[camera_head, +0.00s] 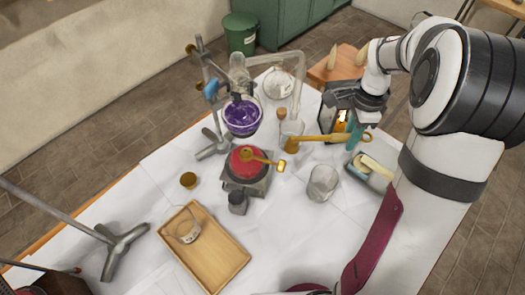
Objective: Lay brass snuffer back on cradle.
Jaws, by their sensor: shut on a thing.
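The brass snuffer (320,138) has a small cup at its left end, a long handle and a ring at its right end. My gripper (353,134) is shut on the handle near the ring end. The snuffer is roughly level above the right part of the white table. Its cup end appears just in front of a clear glass vessel; I cannot tell whether they touch. I cannot clearly make out the cradle. A grey-teal holder (384,182) with a pale bar-shaped thing stands below and right of my gripper, but I cannot tell if it is the cradle.
A red rounded thing (246,170) with a small brass tool (262,158) across it sits on a grey stand. A purple-filled flask (242,116), clear beaker (322,183) and wooden tray (222,254) are around it. Bare table lies at front right of the tray.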

